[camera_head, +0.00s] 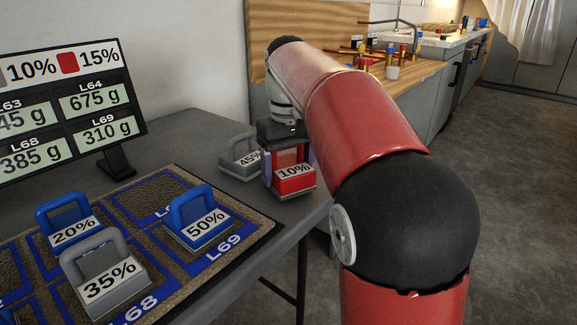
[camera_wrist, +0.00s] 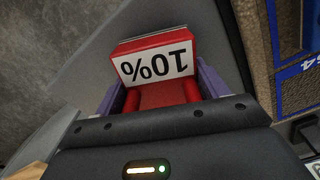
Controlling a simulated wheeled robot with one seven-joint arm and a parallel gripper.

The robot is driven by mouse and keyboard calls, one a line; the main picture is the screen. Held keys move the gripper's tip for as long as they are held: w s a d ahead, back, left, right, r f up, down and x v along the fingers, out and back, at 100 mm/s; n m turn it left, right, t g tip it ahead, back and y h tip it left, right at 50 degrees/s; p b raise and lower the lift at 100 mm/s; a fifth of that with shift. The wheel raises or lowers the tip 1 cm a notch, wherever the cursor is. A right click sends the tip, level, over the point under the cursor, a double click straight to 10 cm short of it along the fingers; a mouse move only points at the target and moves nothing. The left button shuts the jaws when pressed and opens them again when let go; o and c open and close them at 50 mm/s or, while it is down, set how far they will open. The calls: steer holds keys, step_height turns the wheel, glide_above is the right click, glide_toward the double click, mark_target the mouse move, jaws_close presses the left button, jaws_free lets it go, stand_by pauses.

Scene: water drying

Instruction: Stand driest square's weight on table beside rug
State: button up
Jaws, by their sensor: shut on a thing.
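A red weight labelled 10% (camera_head: 294,181) is upright between the purple fingers of my gripper (camera_head: 288,165), at the table's right part, off the rug. The wrist view shows the same red weight (camera_wrist: 152,62) with its handle between the fingers of my gripper (camera_wrist: 163,88). I cannot tell whether its base touches the table (camera_head: 150,142). The brown rug (camera_head: 262,226) with blue-edged squares lies on the table. Its back square (camera_head: 152,192), with a partly hidden label, is bare. A display (camera_head: 62,115) lists L64 675 g, L69 310 g, L68 385 g and a partly cut-off L63.
A grey 45% weight (camera_head: 239,158) stands on the table just left of my gripper. On the rug stand a blue 50% weight (camera_head: 203,222) on L69, a grey 35% weight (camera_head: 103,275) and a blue 20% weight (camera_head: 72,228). The table's right edge is close to the red weight.

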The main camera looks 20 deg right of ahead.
steer(key=shift+f+b, duration=0.35)
steer(key=shift+f, duration=0.2)
steer(key=o, duration=1.5)
